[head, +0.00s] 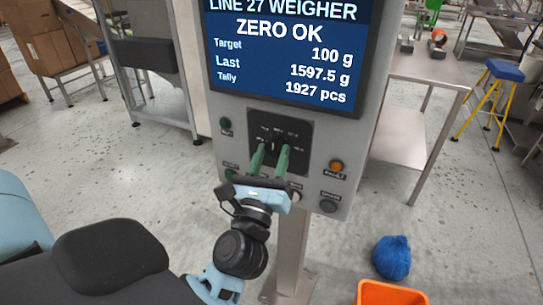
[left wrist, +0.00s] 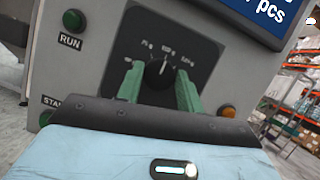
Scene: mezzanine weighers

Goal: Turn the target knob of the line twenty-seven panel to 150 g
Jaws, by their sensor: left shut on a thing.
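The line 27 weigher panel (head: 219,150) is a grey box with a blue screen (head: 285,55) reading ZERO OK, Target 100 g, Last 1597.5 g and Tally 1927 pcs. Below it is a black dial plate (head: 298,128) with small white marks. The dark target knob (left wrist: 157,76) sits in its middle, its white pointer line aimed up near the upper middle mark. My left gripper (head: 271,152) is shut on the knob, one green finger at each side. The fingers also show in the left wrist view (left wrist: 159,82) and partly hide the knob. My right gripper is out of view.
A green RUN button (head: 225,124) is left of the dial; an amber lamp (head: 336,166) and a dark button (head: 328,205) are at its right. An orange bin (head: 390,293) and a blue bag (head: 392,258) are on the floor. A metal table (head: 425,68) stands behind right.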

